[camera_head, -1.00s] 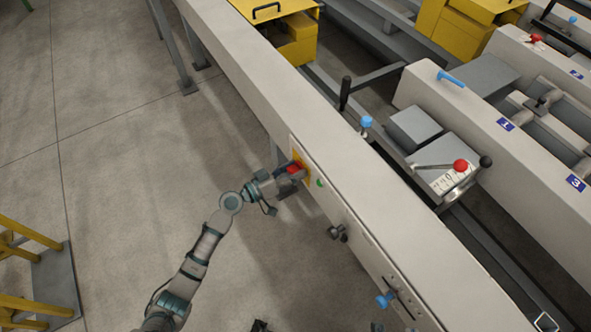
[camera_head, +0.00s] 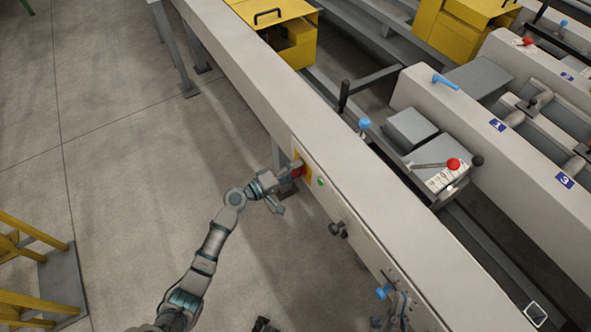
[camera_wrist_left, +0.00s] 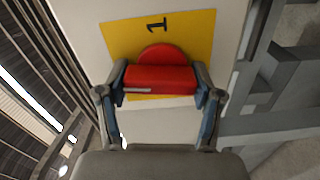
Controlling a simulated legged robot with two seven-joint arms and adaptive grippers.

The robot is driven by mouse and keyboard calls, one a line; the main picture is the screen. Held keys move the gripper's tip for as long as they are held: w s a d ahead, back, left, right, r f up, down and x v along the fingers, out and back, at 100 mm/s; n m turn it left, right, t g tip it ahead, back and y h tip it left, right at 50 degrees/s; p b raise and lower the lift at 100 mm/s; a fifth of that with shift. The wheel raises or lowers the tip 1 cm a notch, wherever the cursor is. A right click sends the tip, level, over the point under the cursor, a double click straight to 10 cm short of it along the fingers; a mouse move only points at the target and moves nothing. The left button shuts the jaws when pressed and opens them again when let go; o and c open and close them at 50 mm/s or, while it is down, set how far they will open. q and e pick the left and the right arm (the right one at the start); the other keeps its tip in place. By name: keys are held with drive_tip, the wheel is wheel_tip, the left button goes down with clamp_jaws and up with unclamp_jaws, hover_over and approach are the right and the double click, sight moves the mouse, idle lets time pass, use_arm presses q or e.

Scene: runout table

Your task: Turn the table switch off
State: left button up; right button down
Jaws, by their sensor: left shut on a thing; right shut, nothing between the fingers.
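The table switch is a red handle (camera_head: 299,171) on a yellow plate (camera_head: 303,158) on the side of the long pale table beam. In the left wrist view the red handle (camera_wrist_left: 160,78) lies across the picture, with a round red part behind it and a black "1" on the yellow plate (camera_wrist_left: 195,30). My left gripper (camera_head: 289,176) is at the switch; in its wrist view the fingers (camera_wrist_left: 160,88) close on both ends of the handle. My right gripper (camera_head: 400,302) shows partly low in the head view, beside the beam, apart from the switch, shut and empty.
A green button (camera_head: 320,182) sits right of the switch. A dark knob (camera_head: 338,229) and a blue knob (camera_head: 384,293) stand out from the beam's side. Yellow frames (camera_head: 35,240) stand at the left. The floor left of the beam is largely open.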

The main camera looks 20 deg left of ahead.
use_arm(q)
drive_tip(key=shift+s+a+f+n, duration=0.1)
drive_tip(key=shift+f+n, duration=0.35)
drive_tip(key=shift+n, duration=0.55)
use_arm(e)
drive_tip(key=shift+w+a+f+g, duration=0.15)
drive_tip(key=shift+w+f+g, duration=0.45)
drive_tip(key=shift+w+g, duration=0.1)
drive_tip(key=shift+w+f, duration=0.1)
use_arm(q)
drive_tip(key=o, duration=1.1)
drive_tip(key=shift+o, duration=0.3)
drive_tip(key=shift+a+r+p, duration=0.1)
drive_tip(key=shift+p, duration=0.2)
use_arm(e)
drive_tip(key=shift+a, duration=0.15)
use_arm(q)
drive_tip(key=shift+r, duration=0.1)
use_arm(e)
drive_tip(key=shift+a, duration=0.1)
use_arm(q)
drive_tip(key=shift+s+a, duration=0.1)
drive_tip(key=shift+a, duration=0.1)
drive_tip(key=v, duration=1.1)
drive_tip(key=shift+s+a, duration=0.2)
drive_tip(key=shift+a, duration=0.05)
